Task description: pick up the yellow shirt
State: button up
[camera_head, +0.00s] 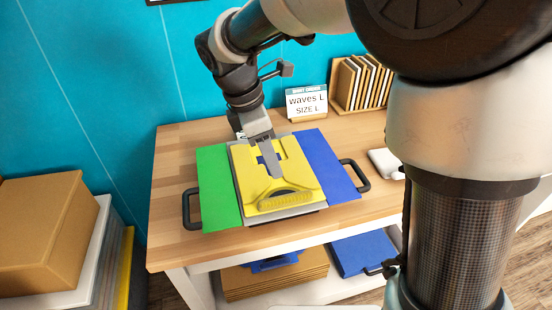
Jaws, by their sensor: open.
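The yellow shirt (293,181) lies folded flat on the wooden table, on top of a grey board and between a green panel (216,190) on the left and a blue panel (326,167) on the right. My gripper (268,160) is over the shirt, pointing down at its middle, and is open. The fingers cover part of the shirt's centre. I cannot tell whether the fingertips touch the cloth. Nothing shows between them.
Black handles (191,209) stick out at both sides of the panels. A white object (385,163) lies to the right. Cardboard boxes (42,225) stand left of the table.

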jog(key=b, duration=0.1)
send_over(285, 197)
jog(key=a, duration=0.1)
jog(key=f, duration=0.8)
jog(key=shift+s+a+f, duration=0.15)
jog(key=shift+s+f, duration=0.1)
jog(key=shift+s, duration=0.05)
jog(key=shift+b+x, duration=0.35)
jog(key=shift+x, duration=2.25)
jog(key=shift+a+f, duration=0.15)
jog(key=shift+f, duration=0.15)
grip_shut()
